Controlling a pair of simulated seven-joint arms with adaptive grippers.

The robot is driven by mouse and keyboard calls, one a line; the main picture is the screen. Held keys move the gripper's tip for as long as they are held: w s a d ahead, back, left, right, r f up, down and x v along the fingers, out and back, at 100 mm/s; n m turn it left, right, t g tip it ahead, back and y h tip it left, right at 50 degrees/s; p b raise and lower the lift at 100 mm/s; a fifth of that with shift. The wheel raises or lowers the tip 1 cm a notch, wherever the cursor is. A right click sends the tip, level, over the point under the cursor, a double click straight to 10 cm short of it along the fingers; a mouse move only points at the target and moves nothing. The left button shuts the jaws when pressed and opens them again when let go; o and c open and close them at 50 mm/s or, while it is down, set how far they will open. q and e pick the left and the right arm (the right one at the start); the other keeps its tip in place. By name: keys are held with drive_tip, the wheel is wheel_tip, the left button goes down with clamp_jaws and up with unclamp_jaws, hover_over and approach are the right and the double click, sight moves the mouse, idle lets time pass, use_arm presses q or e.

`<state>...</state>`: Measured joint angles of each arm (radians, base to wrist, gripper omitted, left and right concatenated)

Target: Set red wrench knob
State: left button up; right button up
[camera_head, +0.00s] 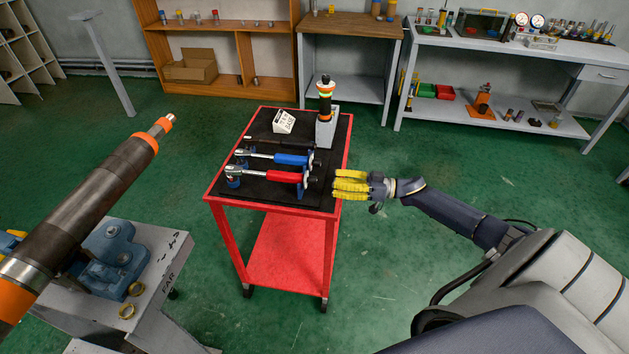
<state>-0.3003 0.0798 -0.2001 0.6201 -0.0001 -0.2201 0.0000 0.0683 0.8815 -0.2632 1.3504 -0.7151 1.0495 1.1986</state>
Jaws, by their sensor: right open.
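The red-handled wrench (270,175) lies nearest on the black mat of the red cart, its ratchet head at the left and its dark knob end at the right. It rests on small blue stands. The blue-handled wrench (284,158) lies just behind it, and a black wrench (280,142) lies behind that. My right gripper (340,185), with yellow fingers, is beside the cart's right edge, pointing left toward the red wrench's knob end. It is open, empty and apart from the wrench. My left gripper is not in view.
The red cart (212,191) also holds a white sign (284,121) and a grey block with an upright tool (326,130). A large pipe (95,195) and a blue vise (112,255) fill the left foreground. Green floor (390,270) is clear right of the cart.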

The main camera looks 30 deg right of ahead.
sight(314, 180)
drive_tip(key=x, duration=0.7)
drive_tip(key=shift+w+a, duration=0.15)
drive_tip(key=shift+o, duration=0.2)
clamp_jaws()
